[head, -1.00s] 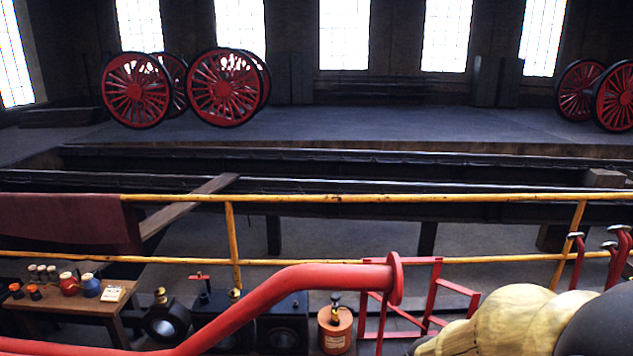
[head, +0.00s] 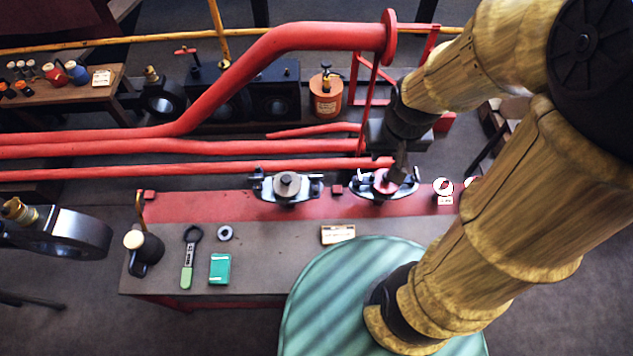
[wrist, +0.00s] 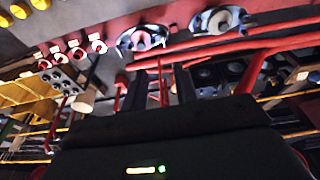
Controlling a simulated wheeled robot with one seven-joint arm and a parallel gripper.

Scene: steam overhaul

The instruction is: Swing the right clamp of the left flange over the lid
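The left flange (head: 287,200) sits on the red strip of the bench, with a round grey lid (head: 288,182) at its centre. Its right clamp (head: 315,184) is a small dark piece at the flange's right side. A similar left clamp (head: 259,184) is opposite. Whether either clamp overlaps the lid is too small to tell. My gripper (head: 396,172) points down near the right flange (head: 381,189), apart from the left flange. Its fingers are too small to read. The blurred wrist view shows the left flange (wrist: 219,20) at the upper right.
Red pipes (head: 180,147) run behind the bench. The bench (head: 280,255) carries a green-handled wrench (head: 188,260), a green box (head: 220,268), a small ring (head: 225,233) and a label plate (head: 338,234). A round green striped top (head: 330,300) stands in front. White rings (head: 443,185) are at the right.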

